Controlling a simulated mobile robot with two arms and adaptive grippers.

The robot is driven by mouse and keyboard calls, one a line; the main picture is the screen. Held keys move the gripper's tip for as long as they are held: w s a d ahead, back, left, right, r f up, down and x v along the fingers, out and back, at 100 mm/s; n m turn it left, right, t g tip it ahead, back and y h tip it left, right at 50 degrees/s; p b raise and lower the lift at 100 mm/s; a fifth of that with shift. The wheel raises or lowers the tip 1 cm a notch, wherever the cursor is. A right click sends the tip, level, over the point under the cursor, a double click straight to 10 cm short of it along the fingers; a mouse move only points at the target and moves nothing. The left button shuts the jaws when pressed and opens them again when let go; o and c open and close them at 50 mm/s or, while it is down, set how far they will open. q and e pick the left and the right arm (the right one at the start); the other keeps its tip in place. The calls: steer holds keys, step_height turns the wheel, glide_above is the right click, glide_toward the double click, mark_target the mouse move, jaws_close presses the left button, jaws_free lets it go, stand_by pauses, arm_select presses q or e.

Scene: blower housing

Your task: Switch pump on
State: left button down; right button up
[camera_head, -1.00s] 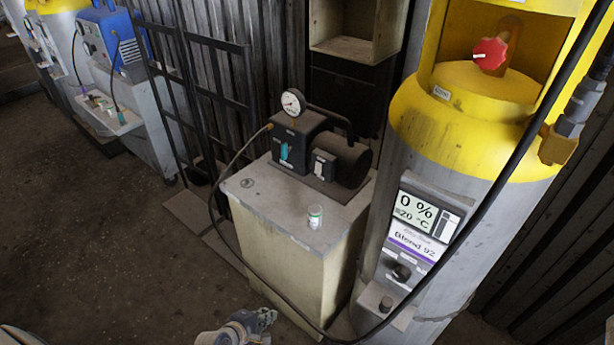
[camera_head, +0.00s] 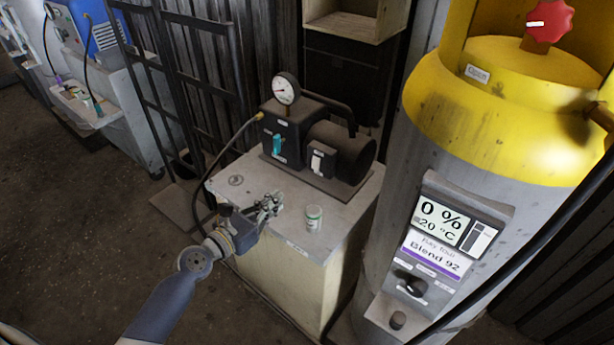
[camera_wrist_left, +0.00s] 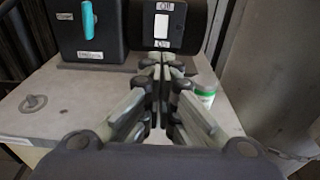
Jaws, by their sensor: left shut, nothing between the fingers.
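The black pump (camera_head: 310,145) sits on top of a pale cabinet, with a round gauge (camera_head: 286,88) above it. A white rocker switch (camera_head: 317,162) is on the pump's front right block, and a teal lever (camera_head: 278,146) is to its left. In the left wrist view the switch (camera_wrist_left: 162,26) lies straight ahead beyond the fingertips, with the teal lever (camera_wrist_left: 87,20) to its left. My left gripper (camera_head: 274,200) is shut and empty over the cabinet top, in front of the pump and apart from it. It also shows in the left wrist view (camera_wrist_left: 163,62). My right gripper is not in view.
A small white and green container (camera_head: 314,218) stands on the cabinet top (camera_head: 345,205), just right of my left gripper. A large yellow and grey cylinder (camera_head: 450,150) with a display stands close on the right. A dark hose (camera_head: 213,175) hangs left of the pump.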

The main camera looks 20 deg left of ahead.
arm_select(q)
glide_toward(316, 164)
steer(key=w+f, duration=0.1)
steer(key=w+d+f, duration=0.1)
steer(key=w, duration=0.1)
steer(key=w+f, duration=0.1)
steer(key=w, duration=0.1)
steer(key=shift+d+f+b, duration=0.3)
steer(key=shift+f+b, duration=0.05)
steer(key=shift+b, duration=0.05)
steer(key=shift+w+d, duration=0.25)
steer(key=shift+w, duration=0.4)
steer(key=shift+w+f, duration=0.1)
steer(key=shift+w, duration=0.1)
steer(key=shift+d, duration=0.1)
